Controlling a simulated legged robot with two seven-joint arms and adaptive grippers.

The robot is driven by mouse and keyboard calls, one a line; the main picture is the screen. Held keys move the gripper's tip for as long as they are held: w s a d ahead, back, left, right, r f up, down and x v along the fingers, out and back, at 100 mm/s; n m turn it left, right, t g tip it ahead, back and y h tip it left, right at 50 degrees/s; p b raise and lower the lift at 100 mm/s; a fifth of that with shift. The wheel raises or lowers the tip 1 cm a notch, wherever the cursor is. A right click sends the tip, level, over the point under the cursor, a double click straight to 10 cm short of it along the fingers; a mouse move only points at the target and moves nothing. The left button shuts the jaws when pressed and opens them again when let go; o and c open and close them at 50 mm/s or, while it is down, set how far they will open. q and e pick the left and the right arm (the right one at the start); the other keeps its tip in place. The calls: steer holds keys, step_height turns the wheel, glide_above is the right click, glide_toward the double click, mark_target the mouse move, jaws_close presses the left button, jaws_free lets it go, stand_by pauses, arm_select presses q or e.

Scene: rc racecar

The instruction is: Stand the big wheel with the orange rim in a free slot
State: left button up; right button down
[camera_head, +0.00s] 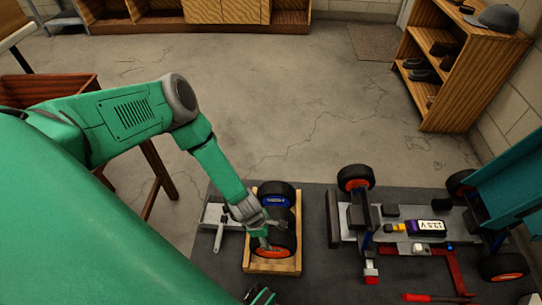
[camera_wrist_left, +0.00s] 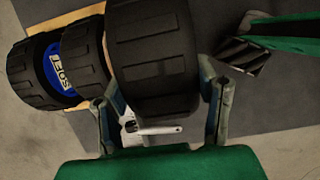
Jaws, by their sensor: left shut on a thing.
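The big wheel with the orange rim (camera_head: 271,251) is upright at the front of a wooden rack (camera_head: 272,267). My left gripper (camera_head: 266,232) is shut on this wheel from behind and above in the head view. In the left wrist view its black tyre (camera_wrist_left: 155,60) lies between my left fingers (camera_wrist_left: 162,112); the orange rim is hidden there. I cannot tell whether the tyre rests fully on the rack floor. A blue-rimmed wheel (camera_head: 275,197) stands at the rack's far end, with another black tyre (camera_wrist_left: 88,52) between them.
A grey tray with a tool (camera_head: 219,232) lies left of the rack. The car chassis (camera_head: 400,228), with orange-rimmed wheels, is on the right. A green part with a dark ribbed end (camera_wrist_left: 243,55), perhaps my right gripper, is close by. A red tool (camera_head: 425,297) lies in front.

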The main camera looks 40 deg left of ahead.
arm_select(q)
step_height(320, 180, down, 4)
steer(key=shift+r+b, duration=0.15)
steer(key=shift+b, duration=0.5)
steer(key=shift+f, duration=0.55)
step_height(320, 180, down, 4)
steer(key=shift+r+b, duration=0.25)
steer(key=shift+b, duration=0.9)
steer(key=shift+r, duration=0.1)
steer(key=o, duration=1.6)
steer(key=shift+c, duration=0.2)
